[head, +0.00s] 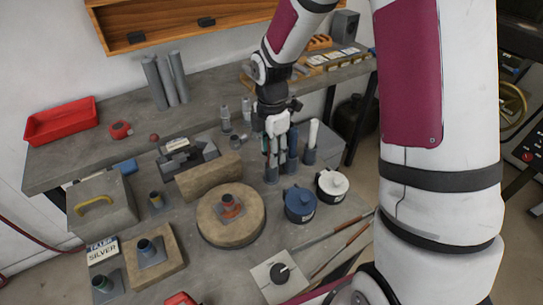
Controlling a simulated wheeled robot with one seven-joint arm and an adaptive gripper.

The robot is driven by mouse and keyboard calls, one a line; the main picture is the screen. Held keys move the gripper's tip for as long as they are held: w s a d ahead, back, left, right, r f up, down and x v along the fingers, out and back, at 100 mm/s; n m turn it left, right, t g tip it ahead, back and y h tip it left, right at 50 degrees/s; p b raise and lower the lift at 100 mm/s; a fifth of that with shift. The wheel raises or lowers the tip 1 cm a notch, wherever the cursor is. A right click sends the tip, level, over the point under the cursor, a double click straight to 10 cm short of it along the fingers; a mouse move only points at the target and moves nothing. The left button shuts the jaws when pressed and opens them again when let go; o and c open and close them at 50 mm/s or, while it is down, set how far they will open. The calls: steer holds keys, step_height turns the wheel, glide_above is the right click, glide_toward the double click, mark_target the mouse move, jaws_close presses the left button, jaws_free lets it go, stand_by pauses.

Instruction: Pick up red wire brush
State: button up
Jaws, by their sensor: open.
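My gripper (277,162) points down over the bench, with its fingers open around or just in front of an upright holder (271,175). A thin red sliver (264,144) shows beside the left finger. It may be part of the red wire brush, but the gripper hides most of it and I cannot tell its shape. I cannot tell whether the fingers touch it. Just to the right stand a blue upright piece (292,148) and a white one (312,134), each in a similar holder.
A blue lidded pot (299,204) and a white lidded pot (332,185) stand in front of the gripper. A round wooden block (215,225) and a rectangular block (209,178) lie left. A red tray (60,122) sits on the back bench.

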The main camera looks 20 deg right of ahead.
steer(key=shift+f, duration=0.3)
jaws_close()
steer(key=shift+r, duration=0.1)
